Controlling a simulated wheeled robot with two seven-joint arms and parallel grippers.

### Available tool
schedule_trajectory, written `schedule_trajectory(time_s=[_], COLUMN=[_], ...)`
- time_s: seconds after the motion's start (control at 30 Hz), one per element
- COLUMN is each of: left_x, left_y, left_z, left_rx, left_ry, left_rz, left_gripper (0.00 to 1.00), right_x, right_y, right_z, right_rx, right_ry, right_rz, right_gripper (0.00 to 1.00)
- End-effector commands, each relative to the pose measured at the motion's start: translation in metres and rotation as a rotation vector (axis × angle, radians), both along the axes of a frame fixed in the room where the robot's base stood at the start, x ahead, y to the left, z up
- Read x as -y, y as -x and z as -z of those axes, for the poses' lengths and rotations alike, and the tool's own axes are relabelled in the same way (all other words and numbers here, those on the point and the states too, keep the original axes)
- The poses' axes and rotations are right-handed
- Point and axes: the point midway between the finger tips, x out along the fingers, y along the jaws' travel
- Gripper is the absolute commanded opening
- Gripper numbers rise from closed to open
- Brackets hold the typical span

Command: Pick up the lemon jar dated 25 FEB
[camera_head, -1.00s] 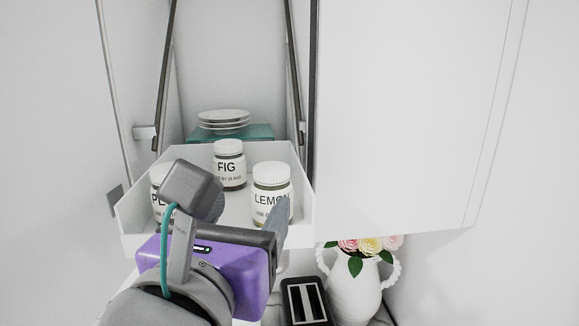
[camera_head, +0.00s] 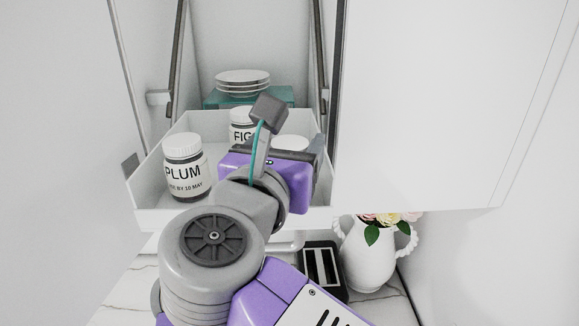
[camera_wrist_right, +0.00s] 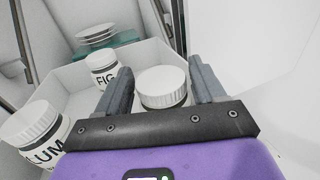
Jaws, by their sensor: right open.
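The lemon jar, with a white lid (camera_head: 291,142), stands in the right front of the white pull-out tray (camera_head: 160,215). My gripper hides its label and date in the head view; it read LEMON a second ago. My right gripper (camera_head: 278,158) is open at the tray's front. In the right wrist view the jar's lid (camera_wrist_right: 162,80) shows between the two fingers of my right gripper (camera_wrist_right: 163,78), one on each side. I cannot tell whether they touch it. My left gripper is not in view.
A PLUM jar (camera_head: 184,165) marked 10 MAY stands at the tray's left, a FIG jar (camera_head: 242,118) behind. Stacked white plates (camera_head: 243,82) sit on a teal box (camera_head: 215,98) at the back. A white panel (camera_head: 440,100) is at right, above a flower vase (camera_head: 368,258).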

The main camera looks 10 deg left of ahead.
Motion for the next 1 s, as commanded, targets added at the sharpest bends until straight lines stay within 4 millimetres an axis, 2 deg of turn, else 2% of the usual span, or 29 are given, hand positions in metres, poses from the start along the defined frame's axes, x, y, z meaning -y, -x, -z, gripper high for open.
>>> schedule_trajectory(time_s=[0.07, 0.4, 0.77, 1.0], left_x=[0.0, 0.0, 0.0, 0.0], left_y=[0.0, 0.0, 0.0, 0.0], left_z=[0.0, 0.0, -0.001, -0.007], left_rx=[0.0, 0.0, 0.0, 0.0], left_ry=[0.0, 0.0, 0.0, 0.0], left_rz=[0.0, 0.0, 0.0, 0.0], left_gripper=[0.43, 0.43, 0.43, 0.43], right_x=[0.0, 0.0, 0.0, 0.0], right_y=[0.0, 0.0, 0.001, 0.0], right_z=[0.001, 0.0, -0.005, -0.031], right_rx=[0.0, 0.0, 0.002, 0.003], right_ry=[0.001, 0.001, -0.001, -0.004], right_rz=[0.0, 0.0, 0.0, 0.0], right_gripper=[0.69, 0.17, 0.16, 0.16])
